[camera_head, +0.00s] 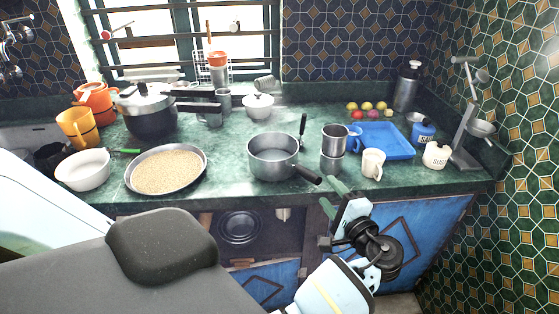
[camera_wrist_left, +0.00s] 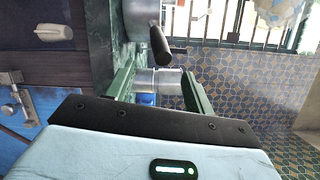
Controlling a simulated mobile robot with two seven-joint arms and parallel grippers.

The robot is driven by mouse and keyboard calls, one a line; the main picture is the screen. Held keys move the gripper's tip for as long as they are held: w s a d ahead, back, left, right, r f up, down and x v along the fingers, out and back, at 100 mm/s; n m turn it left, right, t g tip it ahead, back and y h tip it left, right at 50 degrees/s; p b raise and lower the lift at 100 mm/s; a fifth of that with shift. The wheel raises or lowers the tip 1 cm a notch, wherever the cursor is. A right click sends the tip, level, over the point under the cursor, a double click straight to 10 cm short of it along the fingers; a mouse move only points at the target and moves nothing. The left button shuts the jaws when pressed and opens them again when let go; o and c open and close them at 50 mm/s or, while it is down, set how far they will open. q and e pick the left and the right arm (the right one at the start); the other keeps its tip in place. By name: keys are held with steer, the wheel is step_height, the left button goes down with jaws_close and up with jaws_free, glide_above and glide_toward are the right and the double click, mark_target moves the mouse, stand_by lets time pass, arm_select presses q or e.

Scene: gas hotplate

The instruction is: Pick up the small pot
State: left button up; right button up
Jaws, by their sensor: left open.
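The small pot (camera_head: 273,158) is a grey metal saucepan standing on the green counter, with a black handle (camera_head: 307,175) pointing to the lower right. My left gripper (camera_head: 343,184) is open and empty near the counter's front edge, just right of the handle's end. In the left wrist view, the open fingers (camera_wrist_left: 160,72) have the dark handle (camera_wrist_left: 160,46) ahead of their gap, with part of the pot (camera_wrist_left: 139,14) at the top. I see no contact with the handle. My right gripper is not in view.
Steel cups (camera_head: 335,140) stand close right of the pot, beside a white mug (camera_head: 372,164) and a blue tray (camera_head: 400,142). A pan of grains (camera_head: 167,171) and a white bowl (camera_head: 83,171) are left. A pressure cooker (camera_head: 150,119) stands behind them. Blue cabinets are below the counter.

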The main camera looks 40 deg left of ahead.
mark_target(318, 184)
arm_select(q)
steer(key=shift+w+a, duration=0.15)
steer(key=shift+a, duration=0.35)
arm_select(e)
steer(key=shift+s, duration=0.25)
arm_select(q)
steer(key=x, duration=0.3)
steer(key=p+x, duration=0.1)
steer(key=shift+s+a, duration=0.25)
steer(key=shift+a, duration=0.2)
steer(key=shift+w+a+f, duration=0.1)
steer(key=shift+a, duration=0.1)
jaws_close()
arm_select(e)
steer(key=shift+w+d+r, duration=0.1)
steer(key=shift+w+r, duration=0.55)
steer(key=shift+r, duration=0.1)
arm_select(q)
steer(key=shift+r, duration=0.2)
